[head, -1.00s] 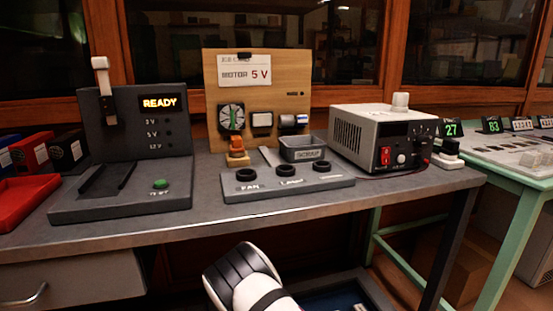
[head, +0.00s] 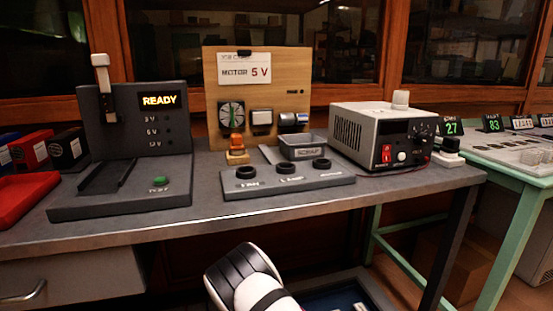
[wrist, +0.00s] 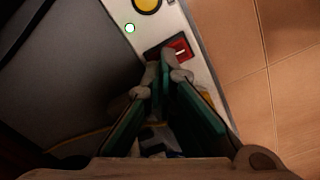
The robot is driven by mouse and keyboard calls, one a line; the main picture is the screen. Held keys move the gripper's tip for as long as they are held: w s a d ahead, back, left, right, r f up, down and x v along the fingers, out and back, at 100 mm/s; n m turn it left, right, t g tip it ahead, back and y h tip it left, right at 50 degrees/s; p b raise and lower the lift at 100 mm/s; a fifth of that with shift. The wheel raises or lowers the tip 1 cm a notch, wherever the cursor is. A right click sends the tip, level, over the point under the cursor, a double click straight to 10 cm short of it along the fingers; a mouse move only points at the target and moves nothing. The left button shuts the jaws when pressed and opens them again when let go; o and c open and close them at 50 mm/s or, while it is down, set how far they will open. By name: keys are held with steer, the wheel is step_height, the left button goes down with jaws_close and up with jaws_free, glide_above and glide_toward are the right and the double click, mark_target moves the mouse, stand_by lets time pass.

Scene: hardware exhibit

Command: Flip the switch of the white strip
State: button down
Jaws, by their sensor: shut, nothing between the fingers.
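The white strip (wrist: 202,72) shows in the wrist view, running down from the top middle. A red rocker switch (wrist: 179,49) is set in it, with a small lit green lamp (wrist: 130,28) and a yellow round button (wrist: 147,4) nearby. My gripper (wrist: 164,64) is shut and empty, its grey fingertips right beside the switch's lower left edge. They overlap it in the picture; whether they touch it I cannot tell. The fingertips hide part of the strip. In the head view neither the strip nor my gripper can be made out.
A wide dark surface lies left of the strip in the wrist view, tan floor tiles (wrist: 287,75) to the right. In the head view a grey workbench (head: 300,205) carries a READY test stand (head: 125,150), a wooden MOTOR board (head: 290,85) and a power supply (head: 350,130).

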steer(key=shift+f+b, duration=0.6)
steer(key=shift+f, duration=0.1)
stand_by(0.4)
steer(key=shift+r, duration=0.1)
steer(key=shift+r+p, duration=2.2)
steer(key=shift+r, duration=1.25)
steer(key=shift+s, duration=0.1)
